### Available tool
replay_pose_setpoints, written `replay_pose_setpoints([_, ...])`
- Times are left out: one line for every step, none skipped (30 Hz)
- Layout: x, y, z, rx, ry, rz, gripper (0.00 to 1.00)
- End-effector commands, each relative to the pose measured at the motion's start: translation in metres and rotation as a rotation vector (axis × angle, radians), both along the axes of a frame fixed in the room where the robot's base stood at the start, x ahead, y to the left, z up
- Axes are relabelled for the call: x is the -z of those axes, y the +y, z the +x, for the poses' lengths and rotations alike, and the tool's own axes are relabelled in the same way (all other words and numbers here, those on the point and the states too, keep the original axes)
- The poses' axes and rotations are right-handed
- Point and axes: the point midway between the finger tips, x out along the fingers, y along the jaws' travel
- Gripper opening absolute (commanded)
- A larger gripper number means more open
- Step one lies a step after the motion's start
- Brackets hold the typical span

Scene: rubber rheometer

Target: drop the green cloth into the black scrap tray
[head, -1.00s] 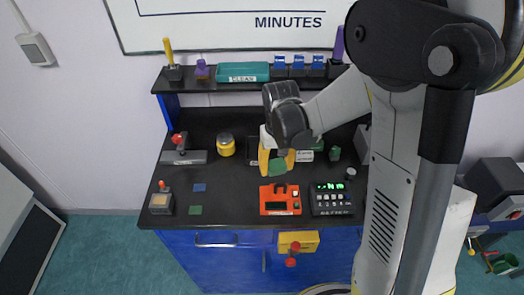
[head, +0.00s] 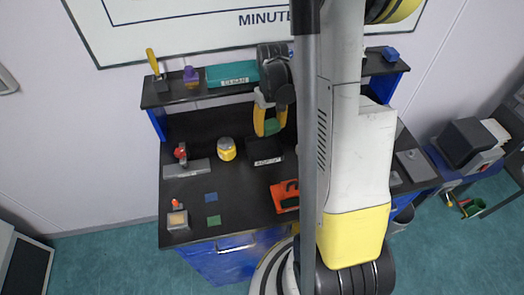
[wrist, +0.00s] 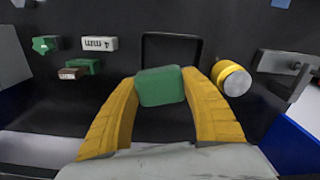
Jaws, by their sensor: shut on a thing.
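My gripper (head: 269,131) is shut on the green cloth (head: 271,127), a small folded-looking green block. In the wrist view the cloth (wrist: 160,86) is pinched between the two yellow fingertips. The black scrap tray (head: 266,160) stands on the bench, with a white label on its front. In the head view, the gripper and cloth appear just above it. In the wrist view the tray's dark rim (wrist: 172,35) shows beyond the cloth, which covers part of its near side. The exact height over the tray is hard to tell.
A yellow-and-grey cylinder (head: 226,149) stands left of the tray. An orange device (head: 285,195) is in front of the tray, partly hidden by my arm. A shelf with a teal tray (head: 232,75) runs behind. In the wrist view, a green block (wrist: 85,67) lies left of the tray.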

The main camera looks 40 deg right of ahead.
Motion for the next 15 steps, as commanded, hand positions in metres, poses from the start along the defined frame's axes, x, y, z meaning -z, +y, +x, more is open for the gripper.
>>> replay_pose_setpoints([0.011,0.0,0.0,0.0,0.0,0.0,0.19])
replay_pose_setpoints([0.015,0.0,0.0,0.0,0.0,0.0,0.19])
replay_pose_setpoints([0.019,0.0,0.0,0.0,0.0,0.0,0.19])
replay_pose_setpoints([0.022,0.0,0.0,0.0,0.0,0.0,0.19])
replay_pose_setpoints([0.025,0.0,0.0,0.0,0.0,0.0,0.19])
replay_pose_setpoints([0.027,0.0,0.0,0.0,0.0,0.0,0.19])
replay_pose_setpoints([0.029,0.0,0.0,0.0,0.0,0.0,0.19])
replay_pose_setpoints([0.029,0.0,0.0,0.0,0.0,0.0,0.19])
replay_pose_setpoints([0.03,0.0,0.0,0.0,0.0,0.0,0.19])
replay_pose_setpoints([0.03,0.0,0.0,0.0,0.0,0.0,0.19])
replay_pose_setpoints([0.03,0.0,0.0,0.0,0.0,0.0,0.19])
replay_pose_setpoints([0.029,0.0,0.0,0.0,0.0,0.0,0.19])
replay_pose_setpoints([0.029,0.001,0.0,0.0,0.0,0.0,0.19])
replay_pose_setpoints([0.029,0.001,0.0,0.0,0.0,0.0,0.19])
replay_pose_setpoints([0.029,0.001,0.0,0.0,0.0,0.0,0.19])
